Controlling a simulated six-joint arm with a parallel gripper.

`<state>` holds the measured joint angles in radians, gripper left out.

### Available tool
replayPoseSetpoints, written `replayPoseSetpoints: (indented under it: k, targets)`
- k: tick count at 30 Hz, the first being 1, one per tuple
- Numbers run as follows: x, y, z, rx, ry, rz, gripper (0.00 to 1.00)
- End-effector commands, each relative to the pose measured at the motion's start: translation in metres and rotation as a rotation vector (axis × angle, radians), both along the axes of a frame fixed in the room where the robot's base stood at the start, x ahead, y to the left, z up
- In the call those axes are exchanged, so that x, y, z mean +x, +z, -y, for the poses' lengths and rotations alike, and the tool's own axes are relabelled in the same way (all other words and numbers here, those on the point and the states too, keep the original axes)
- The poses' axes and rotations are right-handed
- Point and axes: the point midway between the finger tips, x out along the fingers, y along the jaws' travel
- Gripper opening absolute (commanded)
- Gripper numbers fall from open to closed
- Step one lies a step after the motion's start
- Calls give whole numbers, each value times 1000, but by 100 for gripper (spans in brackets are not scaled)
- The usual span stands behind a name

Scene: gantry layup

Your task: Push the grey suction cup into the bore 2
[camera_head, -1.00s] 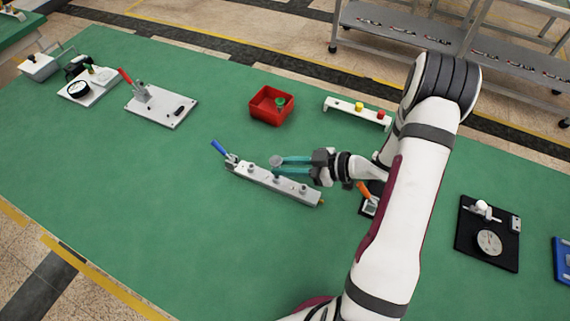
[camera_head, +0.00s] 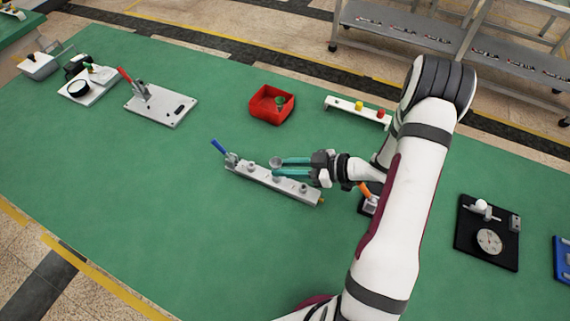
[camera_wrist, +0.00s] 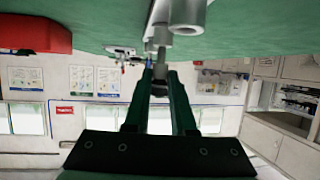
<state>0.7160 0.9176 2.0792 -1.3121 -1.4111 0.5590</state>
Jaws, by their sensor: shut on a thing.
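My gripper (camera_head: 279,167) is shut on the grey suction cup (camera_head: 276,161), which sits at the tips of its green fingers. It is over the middle of a long grey bar (camera_head: 264,181) with several round raised fittings. In the wrist view the green fingers (camera_wrist: 160,68) close on a grey part, and a grey hollow cylinder (camera_wrist: 187,13) shows close beside it. The fingers partly cover the bar's middle, so the bore beneath is hidden. I cannot tell whether the cup touches a bore, nor read any bore number.
A blue-handled clamp (camera_head: 219,148) stands at the bar's left end. A red bin (camera_head: 272,104) and a white stand with yellow and red buttons (camera_head: 358,112) lie behind. An orange-handled device (camera_head: 366,193) is right of my gripper. The green table in front is clear.

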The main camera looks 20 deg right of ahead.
Motion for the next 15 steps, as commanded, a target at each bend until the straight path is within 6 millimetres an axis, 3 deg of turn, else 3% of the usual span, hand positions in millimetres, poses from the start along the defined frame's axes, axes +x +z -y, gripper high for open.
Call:
replayPoseSetpoints:
  k: [15]
  targets:
    - [0, -13, 0, 1, 0, -1, 0]
